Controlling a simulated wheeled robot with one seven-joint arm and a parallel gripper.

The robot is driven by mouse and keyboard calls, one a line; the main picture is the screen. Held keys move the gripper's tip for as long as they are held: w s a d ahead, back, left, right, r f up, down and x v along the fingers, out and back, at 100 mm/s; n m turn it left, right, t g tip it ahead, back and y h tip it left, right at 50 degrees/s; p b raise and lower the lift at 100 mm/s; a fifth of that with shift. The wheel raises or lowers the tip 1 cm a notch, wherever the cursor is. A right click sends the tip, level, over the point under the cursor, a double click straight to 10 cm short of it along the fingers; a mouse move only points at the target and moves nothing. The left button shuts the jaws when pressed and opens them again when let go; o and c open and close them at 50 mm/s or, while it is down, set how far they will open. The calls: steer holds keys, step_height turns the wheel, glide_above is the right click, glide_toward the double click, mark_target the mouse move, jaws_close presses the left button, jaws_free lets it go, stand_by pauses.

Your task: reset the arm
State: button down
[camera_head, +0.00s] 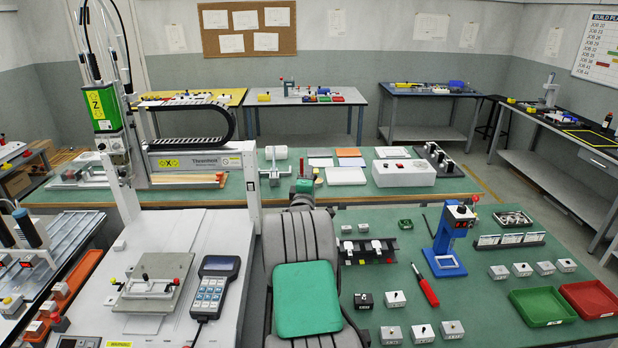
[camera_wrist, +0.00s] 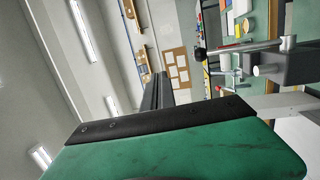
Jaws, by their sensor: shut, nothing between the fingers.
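My gripper (camera_wrist: 156,88) shows in the wrist view as dark fingers beyond a black strip and a large green housing. The fingers are shut, with nothing between them. They point level, toward the far wall and its notice board, clear of any surface. In the head view, a grey ribbed body with a green panel fills the bottom centre and seems to be my own arm. Its far end stands at the gap between the benches; the fingertips cannot be made out there.
The right green bench (camera_head: 400,258) carries a blue press (camera_head: 445,240), a red screwdriver (camera_head: 425,286), small boxes, and green (camera_head: 541,306) and red (camera_head: 588,299) trays. A gantry (camera_head: 190,160) stands at left over a white table with a pendant (camera_head: 214,287). A fixture with a rod (camera_wrist: 250,46) shows in the wrist view.

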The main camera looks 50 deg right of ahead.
steer(key=s+a+r+b, duration=0.1)
steer(key=s+a+r, duration=0.3)
steer(key=a, duration=0.1)
steer(key=w+a+f+m+g+y, duration=0.1)
steer(key=a+f+m+y, duration=0.3)
steer(key=a, duration=0.8)
steer(key=w+a+f+g+y, duration=0.1)
steer(key=a+y, duration=0.4)
steer(key=a, duration=0.7)
steer(key=s+a+f+m+g+y, duration=0.1)
steer(key=s+a+f+g+y, duration=0.2)
steer(key=s+a, duration=0.7)
steer(key=s+a+f+m+g+y, duration=0.1)
steer(key=s+a+f+g+y, duration=0.2)
steer(key=s+a, duration=0.8)
steer(key=a+f+y, duration=0.1)
steer(key=a+f, duration=0.1)
steer(key=a, duration=0.2)
steer(key=shift+a+f+m, duration=0.2)
steer(key=shift+f+m, duration=0.05)
steer(key=shift+m, duration=0.05)
steer(key=shift+s, duration=0.1)
